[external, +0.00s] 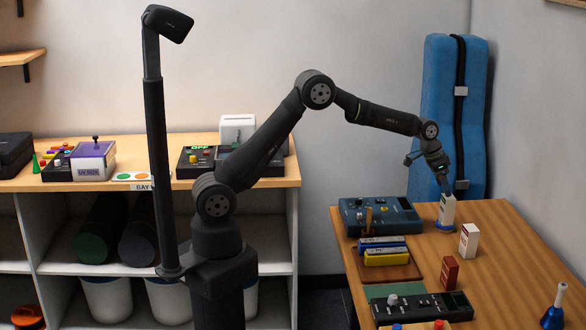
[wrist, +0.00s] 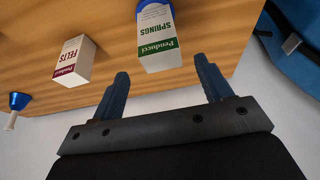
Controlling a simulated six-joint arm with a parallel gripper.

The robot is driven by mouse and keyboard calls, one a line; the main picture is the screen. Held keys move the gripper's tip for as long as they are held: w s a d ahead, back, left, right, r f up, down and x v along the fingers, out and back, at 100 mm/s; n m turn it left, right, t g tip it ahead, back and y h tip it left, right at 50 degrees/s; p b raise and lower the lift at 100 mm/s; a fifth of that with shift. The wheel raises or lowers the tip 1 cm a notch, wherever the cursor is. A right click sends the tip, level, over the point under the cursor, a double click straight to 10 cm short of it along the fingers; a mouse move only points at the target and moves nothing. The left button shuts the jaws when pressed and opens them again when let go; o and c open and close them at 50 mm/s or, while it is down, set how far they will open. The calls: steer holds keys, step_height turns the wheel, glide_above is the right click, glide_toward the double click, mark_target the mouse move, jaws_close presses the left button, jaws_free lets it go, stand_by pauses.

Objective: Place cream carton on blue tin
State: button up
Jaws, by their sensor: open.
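A cream carton with a green band, lettered "Springs", stands upright on the round blue tin (external: 445,228) near the back of the table. The carton (external: 447,210) shows in the wrist view (wrist: 157,42), with a bit of the blue tin (wrist: 150,6) beyond its far end. My gripper (external: 446,189) is just above the carton in the external view. In the wrist view my gripper (wrist: 164,80) has its two fingers wide apart, with clear space between them and the carton just beyond the tips. The fingers do not appear to touch it.
A second pale carton with a red band, lettered "Felts" (external: 468,240), stands close by. A tall blue case (external: 440,110) stands behind.

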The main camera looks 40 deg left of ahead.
mark_target(450, 199)
steer(key=v, duration=0.2)
steer(key=shift+s+a+r, duration=0.1)
steer(key=shift+a+r, duration=0.05)
steer(key=shift+r, duration=0.1)
steer(key=shift+f, duration=0.1)
steer(key=x, duration=1.2)
steer(key=shift+f, duration=0.15)
step_height(450, 199, up, 2)
steer(key=shift+r, duration=0.6)
